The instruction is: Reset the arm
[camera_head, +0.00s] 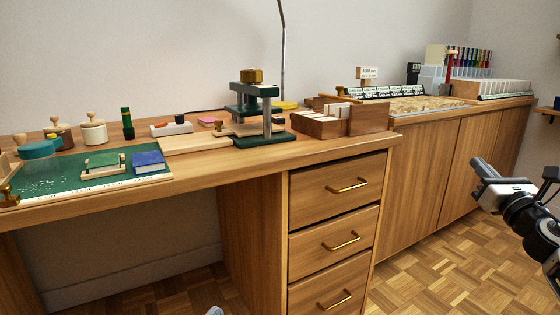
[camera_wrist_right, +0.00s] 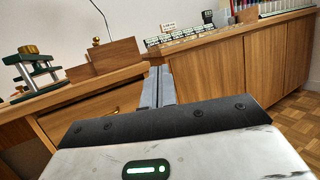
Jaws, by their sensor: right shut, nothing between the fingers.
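My right gripper (camera_head: 484,170) is at the right side of the head view, in the air in front of the long cabinet and clear of it. Its fingers point up and to the left. In the right wrist view the two fingers of the right gripper (camera_wrist_right: 158,86) lie side by side, shut and empty. My left gripper is not in the head view; only a small pale piece shows at the bottom edge, and I cannot tell what it is.
The wooden desk (camera_head: 225,167) carries a green press (camera_head: 262,136), a blue book (camera_head: 148,162) and a wooden box (camera_head: 318,124). Drawers (camera_head: 333,190) stand below it. The long cabinet (camera_head: 425,180) runs along the right wall side. The parquet floor (camera_head: 425,265) in front is clear.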

